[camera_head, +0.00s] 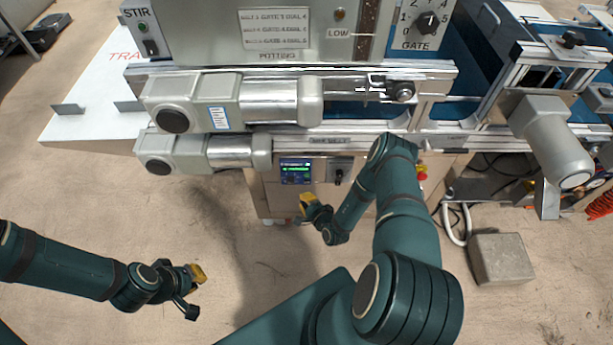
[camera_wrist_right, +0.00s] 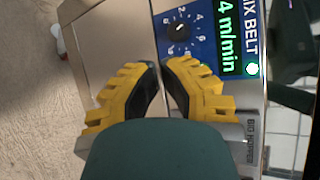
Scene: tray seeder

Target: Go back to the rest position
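My right gripper (camera_head: 308,205) has yellow fingers and hangs in front of the machine's lower cabinet, below a small control panel (camera_head: 296,171). In the right wrist view, its fingertips (camera_wrist_right: 159,66) nearly meet, with nothing seen between them. Behind them is a panel with a black knob (camera_wrist_right: 179,29) and a green "4 m/min" readout (camera_wrist_right: 226,38). My left gripper (camera_head: 192,286) is over bare floor at the lower left, away from the machine. A yellow finger shows there, but its opening is unclear.
The seeder machine fills the top, with two grey motors (camera_head: 230,102) jutting toward me. A white table (camera_head: 90,95) stands at its left. A third motor (camera_head: 552,140) and a grey block (camera_head: 501,258) are at the right. The floor around my left arm is clear.

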